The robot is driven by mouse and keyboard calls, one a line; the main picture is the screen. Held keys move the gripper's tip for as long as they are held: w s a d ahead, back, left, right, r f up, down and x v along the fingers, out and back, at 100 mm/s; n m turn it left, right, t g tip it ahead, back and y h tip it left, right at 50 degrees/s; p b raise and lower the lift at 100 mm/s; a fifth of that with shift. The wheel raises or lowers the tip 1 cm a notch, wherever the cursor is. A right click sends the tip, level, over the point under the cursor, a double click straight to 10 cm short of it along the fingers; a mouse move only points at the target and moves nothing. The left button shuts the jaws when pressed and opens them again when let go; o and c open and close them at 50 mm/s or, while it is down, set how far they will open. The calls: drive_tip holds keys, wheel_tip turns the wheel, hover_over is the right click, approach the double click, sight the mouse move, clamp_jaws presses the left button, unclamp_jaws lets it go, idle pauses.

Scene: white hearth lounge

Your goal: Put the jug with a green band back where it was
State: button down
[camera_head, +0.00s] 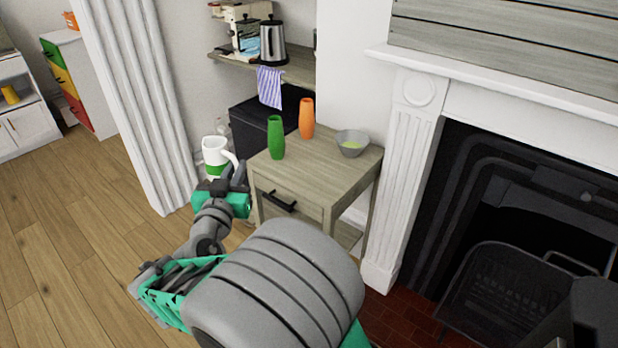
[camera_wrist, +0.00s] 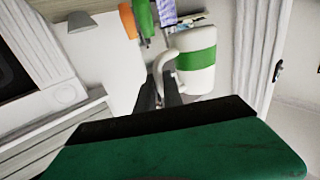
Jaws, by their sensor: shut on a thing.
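The white jug with a green band (camera_head: 216,157) is off the floor, left of the small wooden side table (camera_head: 335,160) in the head view. In the wrist view the jug (camera_wrist: 196,62) shows its green band and its white handle, which points towards my gripper. My gripper (camera_head: 236,178) is shut on the jug's handle; its dark fingers (camera_wrist: 172,92) reach the handle in the wrist view. The jug looks roughly upright in the head view. Part of its lower body is hidden behind my gripper.
On the side table stand a green vase (camera_head: 276,138), an orange vase (camera_head: 306,118) and a grey bowl (camera_head: 352,143). Its front left top is bare. A shelf behind holds a kettle (camera_head: 273,43).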

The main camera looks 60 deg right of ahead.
drive_tip(key=s+d+m+g+h, duration=0.2)
drive_tip(key=s+d+m+g, duration=0.3)
drive_tip(key=s+d, duration=0.6)
drive_tip(key=shift+n+g, duration=0.4)
drive_tip(key=shift+g, duration=0.3)
drive_tip(key=d+f, duration=0.3)
drive_tip(key=d, duration=0.1)
drive_tip(key=s+d+f, duration=0.1)
drive_tip(key=d+f, duration=0.2)
drive_tip(key=d, duration=0.1)
drive_tip(key=d+f+b, duration=0.1)
drive_tip(key=d+f, duration=0.2)
drive_tip(key=d, duration=0.1)
drive_tip(key=shift+s+f, duration=0.3)
drive_tip(key=shift+f, duration=0.1)
drive_tip(key=shift+d+f, duration=0.2)
drive_tip(key=shift+f, duration=0.05)
drive_tip(key=shift+d+f+b, duration=0.15)
drive_tip(key=shift+f+b, duration=0.2)
drive_tip(key=shift+f, duration=1.25)
drive_tip(key=shift+f+b, duration=0.25)
drive_tip(key=shift+b, duration=0.05)
drive_tip(key=c, duration=1.5)
unclamp_jaws()
drive_tip(key=shift+r, duration=0.1)
